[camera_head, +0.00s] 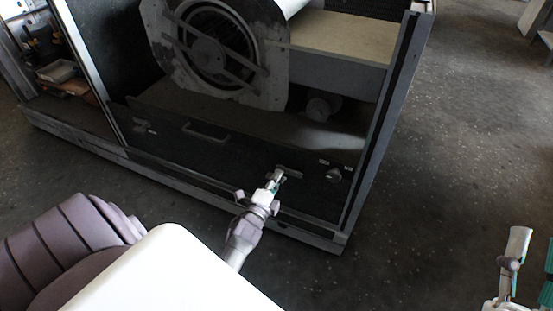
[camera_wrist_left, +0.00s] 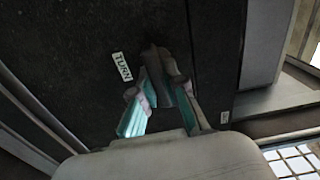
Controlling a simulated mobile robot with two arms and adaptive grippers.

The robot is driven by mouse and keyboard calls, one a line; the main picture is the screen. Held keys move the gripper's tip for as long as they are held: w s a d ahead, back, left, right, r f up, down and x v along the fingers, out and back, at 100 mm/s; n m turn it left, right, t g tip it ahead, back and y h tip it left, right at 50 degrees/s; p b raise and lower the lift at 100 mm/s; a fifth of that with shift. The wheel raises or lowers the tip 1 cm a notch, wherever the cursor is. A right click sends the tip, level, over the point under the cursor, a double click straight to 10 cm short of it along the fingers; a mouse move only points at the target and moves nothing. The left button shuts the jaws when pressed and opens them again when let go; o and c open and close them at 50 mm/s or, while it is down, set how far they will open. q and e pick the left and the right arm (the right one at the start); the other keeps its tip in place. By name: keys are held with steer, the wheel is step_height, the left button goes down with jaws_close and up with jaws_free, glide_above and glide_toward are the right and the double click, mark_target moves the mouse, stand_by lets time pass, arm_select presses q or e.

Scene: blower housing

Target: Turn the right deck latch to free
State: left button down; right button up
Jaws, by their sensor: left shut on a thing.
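My left gripper (camera_head: 274,181) reaches the dark front panel (camera_head: 240,157) of the deck and is shut on a dark bar (camera_head: 290,171). In the left wrist view the two teal-padded fingers (camera_wrist_left: 163,95) close around the dark bar (camera_wrist_left: 160,60). A white label reading TURN (camera_wrist_left: 122,66) is beside it. I cannot tell whether this bar is a handle or a latch; the fingers hide part of it. My right gripper (camera_head: 530,268) is open and empty at lower right.
The blower (camera_head: 215,48) stands above the panel. A dark upright post (camera_head: 385,120) bounds the housing on the right. A similar bar handle (camera_head: 206,132) is on the panel's left part. A low sill (camera_head: 180,182) runs along the front.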

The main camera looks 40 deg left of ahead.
arm_select(q)
steer(key=shift+f+m, duration=0.1)
steer(key=shift+m, duration=0.3)
arm_select(e)
steer(key=shift+s+r, duration=0.1)
steer(key=shift+r, duration=0.15)
arm_select(q)
steer(key=c, duration=1.2)
jaws_free()
arm_select(e)
steer(key=shift+t, duration=0.3)
arm_select(q)
steer(key=shift+s, duration=0.1)
steer(key=v, duration=0.7)
steer(key=shift+s+d, duration=0.1)
steer(key=shift+s, duration=0.05)
